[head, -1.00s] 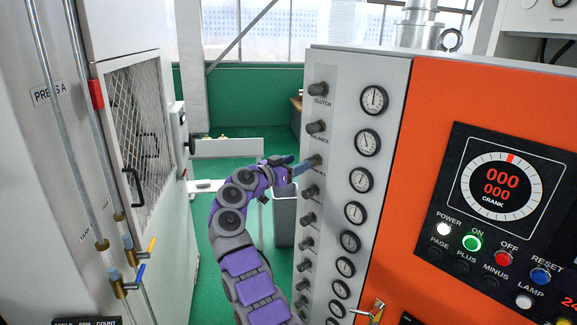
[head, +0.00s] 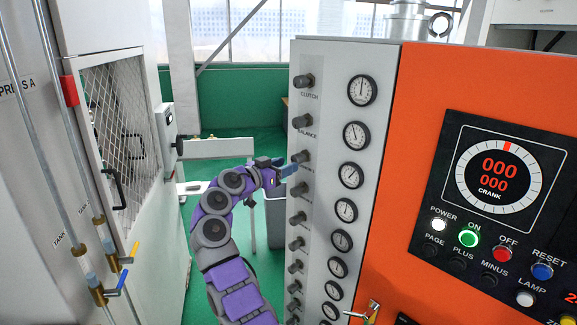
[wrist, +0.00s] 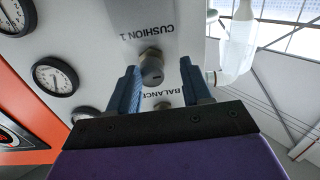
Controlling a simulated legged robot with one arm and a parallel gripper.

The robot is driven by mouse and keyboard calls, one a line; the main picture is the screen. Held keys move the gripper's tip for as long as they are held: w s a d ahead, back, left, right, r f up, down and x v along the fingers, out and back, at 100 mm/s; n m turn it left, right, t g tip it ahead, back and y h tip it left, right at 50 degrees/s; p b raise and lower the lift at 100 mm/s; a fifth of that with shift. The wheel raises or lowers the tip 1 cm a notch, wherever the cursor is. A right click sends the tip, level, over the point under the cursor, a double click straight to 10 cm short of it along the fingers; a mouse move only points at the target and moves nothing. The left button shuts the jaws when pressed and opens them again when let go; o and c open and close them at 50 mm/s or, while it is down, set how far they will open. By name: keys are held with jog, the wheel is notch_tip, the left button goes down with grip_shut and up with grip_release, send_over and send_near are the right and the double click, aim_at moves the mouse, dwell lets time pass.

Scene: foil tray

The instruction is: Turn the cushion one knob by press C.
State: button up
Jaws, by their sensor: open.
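The cushion one knob (head: 302,157) is a dark round knob on the white panel, third from the top in the head view. My gripper (head: 288,168) is at this knob, in front of the panel's left side. In the wrist view my gripper (wrist: 159,72) is open, with one blue finger on each side of the knob. Gaps show between knob and fingers, so I see no grip on it. The PRESS A marking (head: 17,87) is on the left cabinet; no press C label shows.
The balance knob (head: 303,121) is just above, and several more knobs run below. A column of gauges (head: 351,175) is right of them. An orange console (head: 425,100) with buttons stands at right. A grey bin (head: 274,222) is behind my arm.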

jog(key=b+v, duration=0.6)
jog(key=v, duration=0.8)
jog(key=shift+s+a+r, duration=0.15)
jog(key=shift+s+r, duration=0.05)
jog(key=shift+s, duration=0.1)
dwell(1.2)
jog(key=shift+a, duration=0.1)
